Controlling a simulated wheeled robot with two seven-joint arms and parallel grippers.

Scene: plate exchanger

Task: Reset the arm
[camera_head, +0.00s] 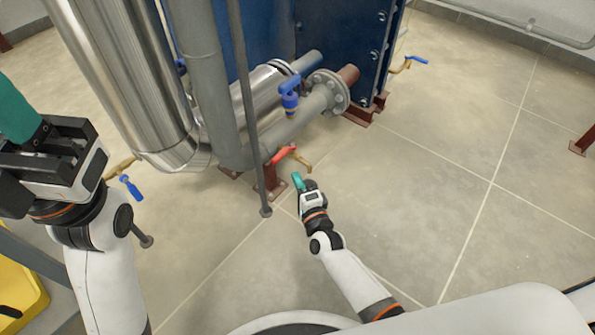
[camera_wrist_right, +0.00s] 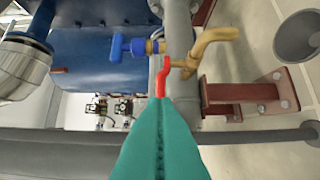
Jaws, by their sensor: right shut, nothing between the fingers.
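My right gripper (camera_head: 297,179) is shut and empty, low in front of the pipes. Its teal fingers meet along a seam in the right wrist view (camera_wrist_right: 160,108). A red valve handle (camera_head: 283,154) on a brass tap (camera_head: 301,159) is just beyond the fingertips. In the right wrist view the red handle (camera_wrist_right: 162,78) lines up with the tips, and the brass tap (camera_wrist_right: 208,43) is to its right. I cannot tell whether the tips touch the handle. My left gripper (camera_head: 14,108) is at the left edge, with its tips out of frame.
Grey pipes (camera_head: 213,85) and a shiny metal pipe (camera_head: 130,75) stand ahead, with a blue-handled valve (camera_head: 289,98) on the pipework. A blue plate exchanger (camera_head: 345,35) is behind. A yellow object (camera_head: 25,292) is at lower left. The tiled floor to the right is mostly clear.

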